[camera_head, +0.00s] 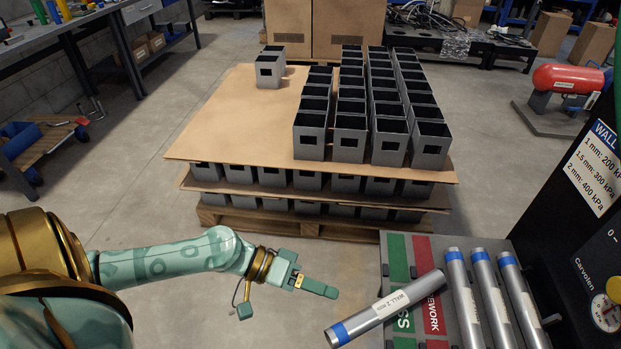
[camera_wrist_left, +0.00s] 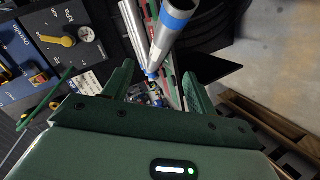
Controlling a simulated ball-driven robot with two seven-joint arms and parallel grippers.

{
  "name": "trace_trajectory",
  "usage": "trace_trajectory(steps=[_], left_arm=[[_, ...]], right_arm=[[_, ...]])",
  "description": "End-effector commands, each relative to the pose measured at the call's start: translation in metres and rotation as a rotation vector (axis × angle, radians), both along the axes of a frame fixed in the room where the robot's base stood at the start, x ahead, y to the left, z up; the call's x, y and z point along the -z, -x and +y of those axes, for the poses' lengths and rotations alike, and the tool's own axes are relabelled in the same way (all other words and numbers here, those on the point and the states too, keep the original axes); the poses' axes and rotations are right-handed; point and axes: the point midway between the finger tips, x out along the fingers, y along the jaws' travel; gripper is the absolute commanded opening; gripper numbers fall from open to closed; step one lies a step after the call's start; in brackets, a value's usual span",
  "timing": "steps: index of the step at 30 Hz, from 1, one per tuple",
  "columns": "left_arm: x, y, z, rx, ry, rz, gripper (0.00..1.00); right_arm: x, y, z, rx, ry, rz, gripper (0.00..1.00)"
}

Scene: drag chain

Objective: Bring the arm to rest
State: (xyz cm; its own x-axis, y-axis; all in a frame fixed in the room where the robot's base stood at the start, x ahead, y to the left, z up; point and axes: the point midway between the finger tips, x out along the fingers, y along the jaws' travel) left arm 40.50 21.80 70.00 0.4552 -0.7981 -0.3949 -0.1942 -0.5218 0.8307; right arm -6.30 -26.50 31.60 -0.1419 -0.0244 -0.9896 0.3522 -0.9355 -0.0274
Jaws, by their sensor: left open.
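My left arm (camera_head: 165,264) reaches in from the left, low over the bare floor. My left gripper (camera_head: 318,288) is open and empty, just left of the grey tray with a green strip and a red strip (camera_head: 431,268) marked REWORK. In the left wrist view its two green fingers (camera_wrist_left: 157,85) stand apart. A silver tube with a blue end band and a WALL label (camera_head: 385,308) lies slanted across the front of the strips, apart from the gripper. A blue-banded tube (camera_wrist_left: 173,25) shows beyond the fingers in the wrist view. My right gripper is not in view.
Several silver tubes (camera_head: 490,285) lie side by side at the right of the tray. A dark gauge panel (camera_head: 596,150) stands at the far right. A pallet (camera_head: 262,222) stacked with grey boxes (camera_head: 350,140) stands ahead. Floor between arm and pallet is clear.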

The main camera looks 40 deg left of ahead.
Motion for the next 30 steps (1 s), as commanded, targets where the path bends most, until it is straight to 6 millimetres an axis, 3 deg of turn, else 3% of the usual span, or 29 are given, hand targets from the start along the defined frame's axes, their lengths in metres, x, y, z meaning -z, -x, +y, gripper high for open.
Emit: trace_trajectory(steps=[11,23,26,29,30], left_arm=[[-0.005,0.005,0.009,0.002,0.0,-0.001,0.57],[-0.002,0.002,0.012,-0.017,-0.021,-0.009,0.57],[0.028,-0.005,0.039,-0.058,-0.157,-0.025,0.57],[0.084,-0.006,0.088,-0.127,-0.37,-0.024,0.57],[0.112,0.0,0.111,-0.154,-0.467,-0.014,0.57]], right_arm=[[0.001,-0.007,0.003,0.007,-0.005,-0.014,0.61],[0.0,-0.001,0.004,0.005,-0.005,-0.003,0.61],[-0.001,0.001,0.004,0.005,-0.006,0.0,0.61],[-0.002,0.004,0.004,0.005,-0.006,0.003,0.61],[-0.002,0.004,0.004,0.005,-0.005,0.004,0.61]])
